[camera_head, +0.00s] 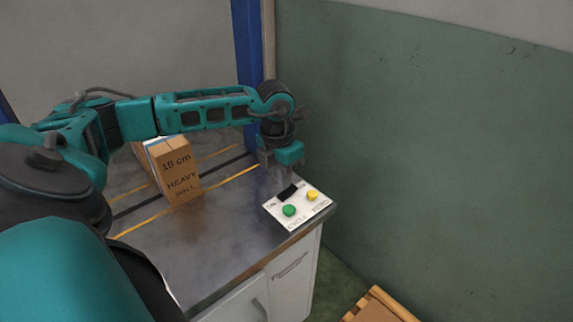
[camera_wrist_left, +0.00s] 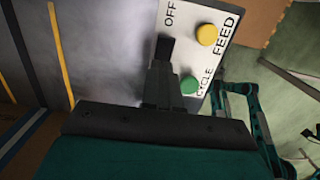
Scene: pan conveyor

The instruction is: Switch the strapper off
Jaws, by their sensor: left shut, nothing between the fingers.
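The strapper is a grey-topped cabinet (camera_head: 215,245) with a white control panel (camera_head: 292,222) at its right corner. The panel carries a green button (camera_head: 289,210), a yellow button (camera_head: 312,195) and a black switch (camera_head: 287,192). In the left wrist view, the black switch (camera_wrist_left: 165,47) sits beside the word OFF, with the yellow FEED button (camera_wrist_left: 206,34) and green CYCLE button (camera_wrist_left: 189,85) nearby. My left gripper (camera_head: 283,188) is shut and empty, pointing down at the switch. Its fingertips (camera_wrist_left: 160,72) overlap the switch's near end; I cannot tell whether they touch. My right gripper is out of view.
A brown box (camera_head: 174,170) marked 15 cm HEAVY stands on the cabinet top left of the panel. A blue post (camera_head: 247,60) rises behind. A green wall (camera_head: 430,130) stands to the right. A wooden pallet-like item (camera_head: 380,306) lies at the bottom right.

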